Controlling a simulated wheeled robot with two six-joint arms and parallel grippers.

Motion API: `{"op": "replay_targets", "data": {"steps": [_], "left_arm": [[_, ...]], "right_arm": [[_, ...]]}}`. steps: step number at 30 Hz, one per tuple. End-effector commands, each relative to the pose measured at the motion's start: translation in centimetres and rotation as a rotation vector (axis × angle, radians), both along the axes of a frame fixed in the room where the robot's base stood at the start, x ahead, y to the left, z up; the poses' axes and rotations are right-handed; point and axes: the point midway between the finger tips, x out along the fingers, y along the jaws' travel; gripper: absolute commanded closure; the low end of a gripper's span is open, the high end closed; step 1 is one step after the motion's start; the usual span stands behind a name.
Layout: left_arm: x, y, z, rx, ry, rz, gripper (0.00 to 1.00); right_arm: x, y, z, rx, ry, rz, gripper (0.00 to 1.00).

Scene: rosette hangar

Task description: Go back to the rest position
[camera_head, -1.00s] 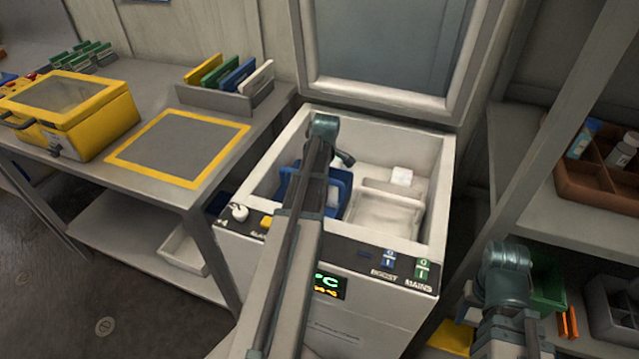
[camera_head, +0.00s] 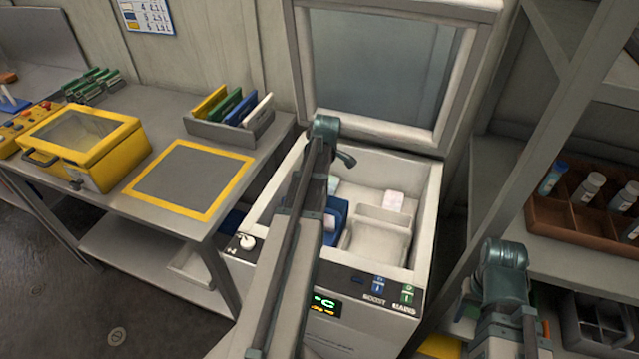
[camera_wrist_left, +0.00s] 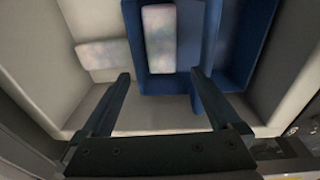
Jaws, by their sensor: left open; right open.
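My left arm reaches over the open white chest (camera_head: 432,215). Its gripper shows in the left wrist view (camera_wrist_left: 160,76), open and empty, above the chest's inside. Below it are a blue bin (camera_wrist_left: 232,75) with a pale package (camera_wrist_left: 159,38) in it and another pale package (camera_wrist_left: 102,58) beside the bin. In the head view my left arm hides much of the blue bin (camera_head: 339,212). My right arm (camera_head: 505,280) is at the lower right, in front of the shelf unit; its gripper is open, its fingertips mostly hidden.
The chest's lid (camera_head: 385,75) stands open. On the left, a workbench (camera_head: 150,215) carries a yellow case (camera_head: 90,150), a yellow-bordered mat (camera_head: 190,178) and a rack of coloured panels (camera_head: 230,128). On the right, shelves hold a brown divided box (camera_head: 560,222) with bottles. Bare floor lies at lower left.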

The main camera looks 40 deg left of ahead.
Motion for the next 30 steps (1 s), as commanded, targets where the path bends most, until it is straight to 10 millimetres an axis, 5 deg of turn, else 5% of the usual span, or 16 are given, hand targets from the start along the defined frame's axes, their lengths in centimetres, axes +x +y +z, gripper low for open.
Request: {"op": "replay_targets", "data": {"steps": [19,23,30], "left_arm": [[0.1,-0.9,0.3,0.0,0.003,-0.032,0.02],[0.3,-5.0,0.9,-0.002,0.022,-0.201,0.02],[-0.9,-17.5,2.5,-0.005,0.089,-0.785,0.02]], "right_arm": [[0.0,0.0,0.3,0.0,0.0,0.0,0.5],[0.0,0.0,0.9,0.0,0.0,0.0,0.5],[0.0,0.0,2.6,0.0,0.0,0.0,0.5]]}}
